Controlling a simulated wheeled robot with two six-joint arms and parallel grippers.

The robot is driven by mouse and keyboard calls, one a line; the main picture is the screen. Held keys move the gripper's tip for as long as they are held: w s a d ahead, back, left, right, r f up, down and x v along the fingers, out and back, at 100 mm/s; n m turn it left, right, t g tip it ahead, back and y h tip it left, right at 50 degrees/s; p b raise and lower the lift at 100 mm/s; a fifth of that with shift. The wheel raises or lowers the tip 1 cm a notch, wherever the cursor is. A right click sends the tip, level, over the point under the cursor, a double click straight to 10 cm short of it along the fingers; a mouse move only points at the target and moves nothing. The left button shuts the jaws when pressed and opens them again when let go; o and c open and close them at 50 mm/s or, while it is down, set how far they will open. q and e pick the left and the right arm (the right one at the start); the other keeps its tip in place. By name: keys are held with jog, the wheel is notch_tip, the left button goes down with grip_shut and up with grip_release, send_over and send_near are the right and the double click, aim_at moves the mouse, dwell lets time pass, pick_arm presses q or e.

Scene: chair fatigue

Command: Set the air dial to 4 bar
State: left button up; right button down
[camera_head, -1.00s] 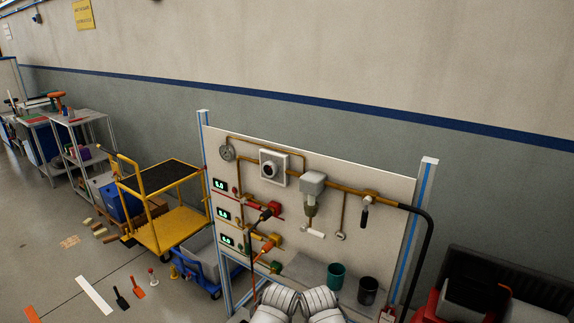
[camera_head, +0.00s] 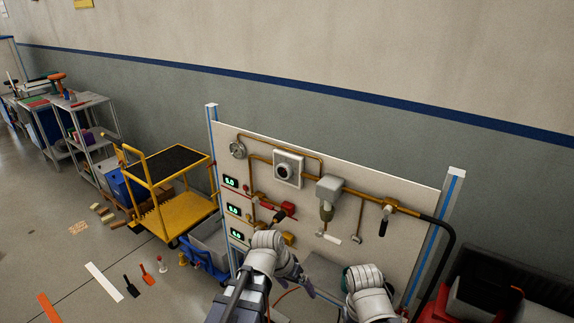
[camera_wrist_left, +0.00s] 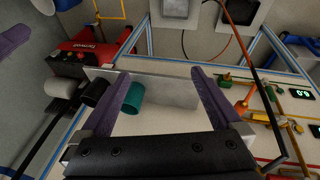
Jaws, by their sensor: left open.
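The air dial, likely the dark round knob on a white square box (camera_head: 288,170), sits high on the upright panel (camera_head: 400,182). A round gauge (camera_head: 237,149) is left of it, and a grey regulator body (camera_head: 329,190) is right of it. My left gripper (camera_head: 304,286) is in front of the panel's lower part, well below the dial and apart from it. In the left wrist view its two purple fingers (camera_wrist_left: 160,80) are spread with nothing gripped. My right arm shows at the bottom right; its gripper's state is unclear. The dial's setting is too small to read.
Lit displays (camera_head: 234,210) line the panel's left side by coloured valves. A teal cup (camera_wrist_left: 133,97) and a dark cup (camera_wrist_left: 96,92) show in the left wrist view. A yellow cart (camera_head: 168,190) stands left; a black hose (camera_head: 452,240) hangs right.

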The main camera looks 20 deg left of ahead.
pick_arm(q)
jog(key=w+a+r+m+t+h, duration=0.2)
jog(key=w+r+t+h, duration=0.3)
jog(key=w+r, duration=0.55)
jog(key=t+y, duration=0.2)
jog(key=t, duration=0.7)
send_near(282, 171)
jog(key=x, duration=0.3)
jog(key=shift+n, duration=0.4)
jog(key=shift+x, duration=4)
jog(key=shift+c, duration=0.3)
jog(key=c, duration=1.3)
